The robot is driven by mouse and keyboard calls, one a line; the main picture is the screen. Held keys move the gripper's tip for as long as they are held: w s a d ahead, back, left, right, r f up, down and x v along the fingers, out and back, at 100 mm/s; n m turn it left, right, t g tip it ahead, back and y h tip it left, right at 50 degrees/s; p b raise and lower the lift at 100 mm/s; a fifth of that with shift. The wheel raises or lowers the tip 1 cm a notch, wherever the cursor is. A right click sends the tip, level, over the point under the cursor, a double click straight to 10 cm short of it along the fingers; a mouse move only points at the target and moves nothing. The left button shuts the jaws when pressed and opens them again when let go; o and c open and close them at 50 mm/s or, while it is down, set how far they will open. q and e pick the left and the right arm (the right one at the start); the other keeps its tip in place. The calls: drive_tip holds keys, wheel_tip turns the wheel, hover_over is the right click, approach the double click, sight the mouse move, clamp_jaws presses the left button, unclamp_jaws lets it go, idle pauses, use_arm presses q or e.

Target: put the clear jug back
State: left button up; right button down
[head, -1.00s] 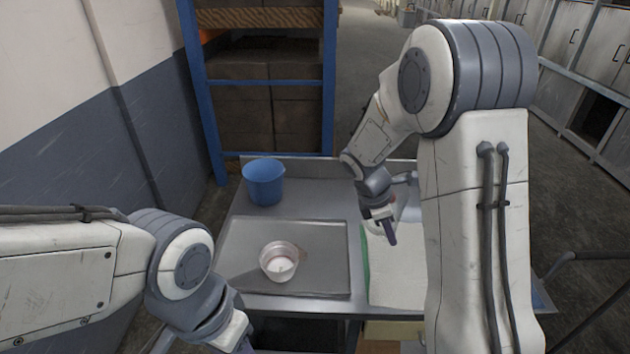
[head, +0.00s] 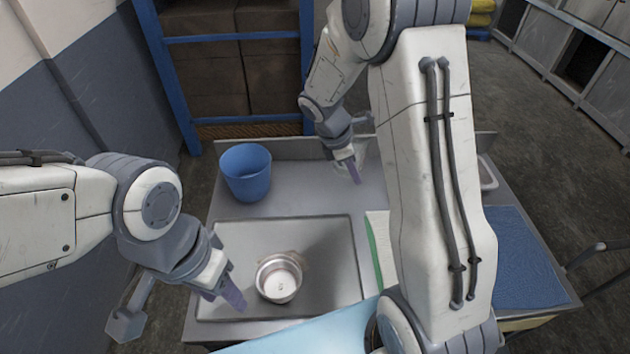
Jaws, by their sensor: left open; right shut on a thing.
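The clear jug (head: 363,149) shows only as a pale, see-through patch behind the fingers of my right gripper (head: 354,172). My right gripper is shut on it over the back of the metal worktop; the wrist and arm hide much of it, and I cannot tell whether it touches the worktop. My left gripper (head: 234,298) is open and empty, at the left side of a round metal pan (head: 279,289). The pan sits on the grey tray (head: 235,240) with something white inside.
A blue bucket (head: 246,175) stands at the back left of the worktop (head: 310,185). A white board with a green edge (head: 378,245) lies right of the tray, partly behind my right arm. A blue mat (head: 530,265) is at the far right. Blue shelving (head: 235,85) stands behind.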

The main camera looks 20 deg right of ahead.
drive_tip(key=w+a+f+p, duration=0.1)
drive_tip(key=w+a+f, duration=0.1)
drive_tip(key=f, duration=0.1)
drive_tip(key=w+a+f+p, duration=0.1)
drive_tip(key=w+a+f, duration=0.1)
drive_tip(key=f, duration=0.1)
drive_tip(key=w+a+f+p, duration=0.2)
drive_tip(key=a, duration=0.1)
drive_tip(key=shift+w+f, duration=0.1)
drive_tip(key=shift+f, duration=0.75)
drive_tip(key=shift+f, duration=0.1)
drive_tip(key=c, duration=1.4)
unclamp_jaws()
drive_tip(key=shift+f, duration=0.1)
drive_tip(key=o, duration=0.4)
drive_tip(key=shift+o, duration=0.2)
